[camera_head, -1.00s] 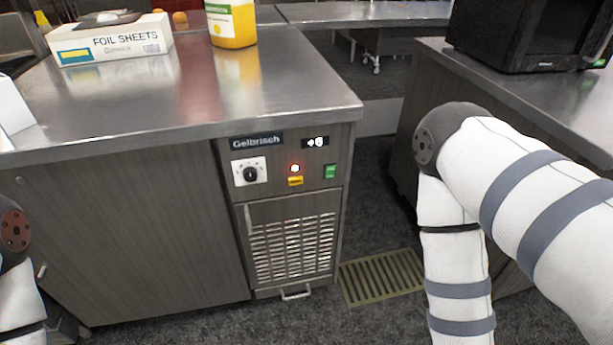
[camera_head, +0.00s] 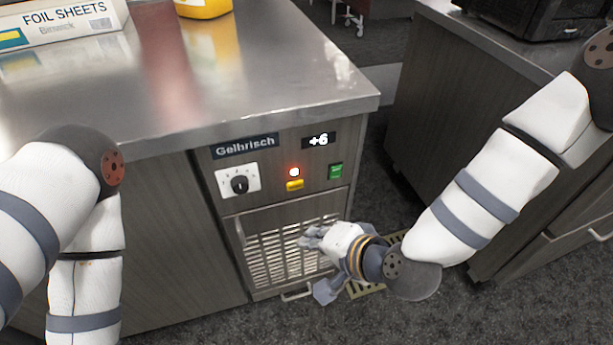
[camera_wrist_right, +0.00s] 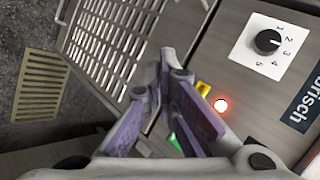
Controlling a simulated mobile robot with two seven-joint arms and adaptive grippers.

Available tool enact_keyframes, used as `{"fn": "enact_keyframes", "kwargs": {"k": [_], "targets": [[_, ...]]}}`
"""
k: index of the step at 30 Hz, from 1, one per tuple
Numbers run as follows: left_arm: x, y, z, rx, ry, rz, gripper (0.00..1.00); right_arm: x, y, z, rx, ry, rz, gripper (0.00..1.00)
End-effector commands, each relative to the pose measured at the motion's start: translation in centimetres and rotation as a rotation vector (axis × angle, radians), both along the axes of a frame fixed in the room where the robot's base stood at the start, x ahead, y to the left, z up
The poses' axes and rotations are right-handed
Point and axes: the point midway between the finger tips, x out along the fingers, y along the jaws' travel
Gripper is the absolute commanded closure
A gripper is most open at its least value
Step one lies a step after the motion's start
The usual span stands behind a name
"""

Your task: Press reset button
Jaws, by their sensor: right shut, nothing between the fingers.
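The control panel on the counter's front holds a yellow button (camera_head: 295,185) just below a lit red lamp (camera_head: 294,172). A green switch (camera_head: 335,171) is to their right and a black dial (camera_head: 239,184) to their left. No reset label is readable. My right gripper (camera_head: 308,238) is shut and empty, in front of the grille below the panel, apart from the yellow button. In the right wrist view, the gripper (camera_wrist_right: 168,58) partly hides the green switch (camera_wrist_right: 176,143); the yellow button (camera_wrist_right: 203,88) shows beside the right finger. My left arm shows, but its gripper does not.
A steel counter (camera_head: 270,90) overhangs the panel. A vent grille (camera_head: 285,250) and a small handle (camera_head: 297,292) are below. A foil sheets box (camera_head: 65,25) and a yellow container (camera_head: 204,8) stand on top. Another counter (camera_head: 440,130) is at right.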

Motion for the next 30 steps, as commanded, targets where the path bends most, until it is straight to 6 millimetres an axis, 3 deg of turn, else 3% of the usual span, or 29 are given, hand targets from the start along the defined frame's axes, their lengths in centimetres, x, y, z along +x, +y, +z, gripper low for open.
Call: {"fn": "enact_keyframes", "kwargs": {"k": [14,30], "targets": [[-0.3,0.0,-0.3,0.0,0.009,0.0,1.0,0.8,0.3,0.1,0.008,-0.004,-0.003,1.0],[-2.3,0.0,-2.5,0.0,0.078,-0.003,1.0,7.6,2.6,0.0,0.006,-0.004,-0.002,1.0]]}}
